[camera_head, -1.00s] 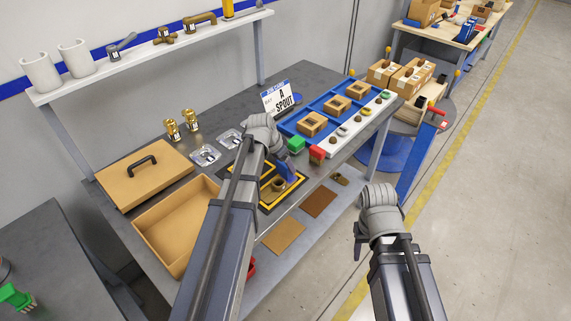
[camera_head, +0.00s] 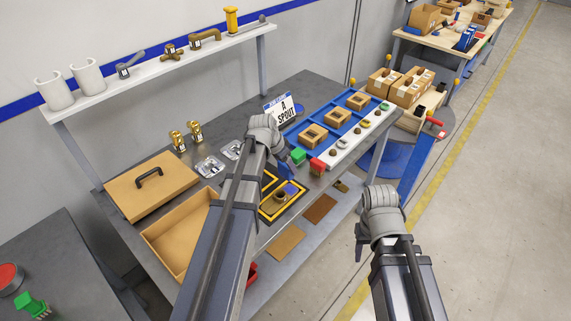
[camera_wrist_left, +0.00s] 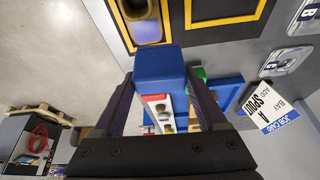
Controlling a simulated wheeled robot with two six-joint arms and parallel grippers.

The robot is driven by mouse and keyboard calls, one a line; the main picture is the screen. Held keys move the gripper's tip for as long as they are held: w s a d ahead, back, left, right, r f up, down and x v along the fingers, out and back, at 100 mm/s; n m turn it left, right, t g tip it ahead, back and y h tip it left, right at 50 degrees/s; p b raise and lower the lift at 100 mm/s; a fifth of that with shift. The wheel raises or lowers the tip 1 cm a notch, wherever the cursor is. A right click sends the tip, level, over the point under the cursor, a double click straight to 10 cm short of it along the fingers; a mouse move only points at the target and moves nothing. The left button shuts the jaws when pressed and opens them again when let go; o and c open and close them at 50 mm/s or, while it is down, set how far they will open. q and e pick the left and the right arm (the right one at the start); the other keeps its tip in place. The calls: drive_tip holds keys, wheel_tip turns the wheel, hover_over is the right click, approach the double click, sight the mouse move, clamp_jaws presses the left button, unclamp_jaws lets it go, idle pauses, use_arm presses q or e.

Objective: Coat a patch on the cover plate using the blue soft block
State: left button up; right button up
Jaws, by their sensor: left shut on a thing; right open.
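My left gripper (camera_wrist_left: 160,88) is shut on the blue soft block (camera_wrist_left: 158,64). In the head view the block (camera_head: 298,156) shows beside my left wrist, apart from the work surface. What looks like the cover plate (camera_head: 269,207) is a brownish plate inside a yellow-bordered area of the bench. It carries a round raised part and a blue-violet patch (camera_head: 291,188). The patch also shows in the left wrist view (camera_wrist_left: 148,32), just beyond the block. My right gripper (camera_head: 359,246) is open and empty, out over the floor; its fingers are small and partly hidden.
A blue tray (camera_head: 327,122) with brown boxes and a white strip of small parts stand behind the block. Green (camera_head: 298,156) and red blocks (camera_head: 317,165) are close by. An open brown box (camera_head: 160,240) and a handled lid (camera_head: 150,192) lie left. A job card (camera_head: 284,110) stands behind.

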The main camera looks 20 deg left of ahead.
use_arm(q)
wheel_tip(320, 180, up, 3)
drive_tip(key=p, duration=0.3)
idle(0.4)
